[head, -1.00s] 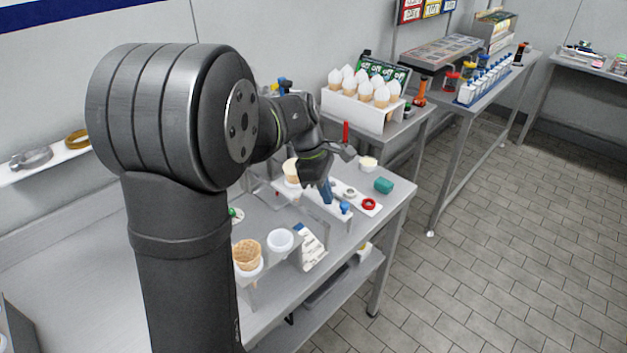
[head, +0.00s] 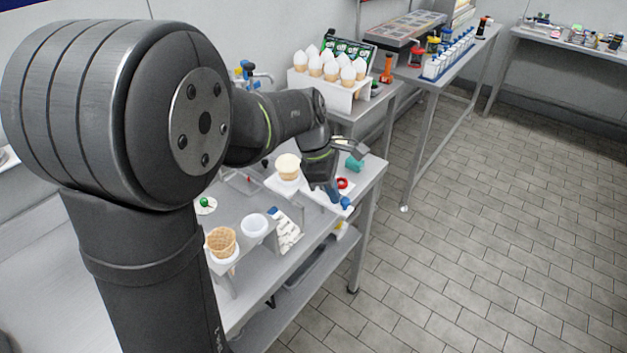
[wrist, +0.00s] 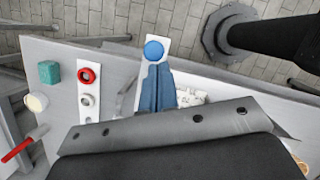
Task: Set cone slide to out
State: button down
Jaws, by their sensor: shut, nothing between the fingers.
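A blue round knob (head: 346,202) sits at the near end of a white slide strip by the table's edge. In the wrist view the knob (wrist: 153,51) stands on the strip (wrist: 158,38), just beyond my fingertips. My gripper (head: 333,194) points down at the strip, with its blue fingers (wrist: 157,72) together and nothing between them. The fingertips are very close to the knob; I cannot tell whether they touch it. The fingers and wrist hide much of the strip. A waffle cone (head: 222,240) stands in a holder at the front left.
A white panel with a red ring (wrist: 89,75) and a teal block (wrist: 49,72) lie beside the strip. A rack of cones (head: 330,84) is behind. Floor beyond the table is clear.

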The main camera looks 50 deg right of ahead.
jog(key=shift+s, duration=0.75)
jog(key=shift+w+a+r, duration=0.1)
jog(key=shift+w+a, duration=0.15)
jog(key=shift+w, duration=0.15)
jog(key=w+a+r, duration=0.2)
jog(key=w+r, duration=0.4)
jog(key=r, duration=0.4)
jog(key=shift+a, duration=0.4)
jog(key=shift+s, duration=0.1)
jog(key=s+d+f, duration=0.1)
jog(key=s+f, duration=0.1)
jog(key=f, duration=0.1)
jog(key=s+d+f, duration=0.1)
jog(key=s+f, duration=0.1)
jog(key=f, duration=0.1)
jog(key=s+d+f, duration=0.1)
jog(key=s+f, duration=0.1)
jog(key=f, duration=0.2)
jog(key=shift+s+f, duration=0.1)
jog(key=shift+s, duration=0.05)
jog(key=shift+w+d, duration=0.15)
jog(key=shift+w, duration=0.55)
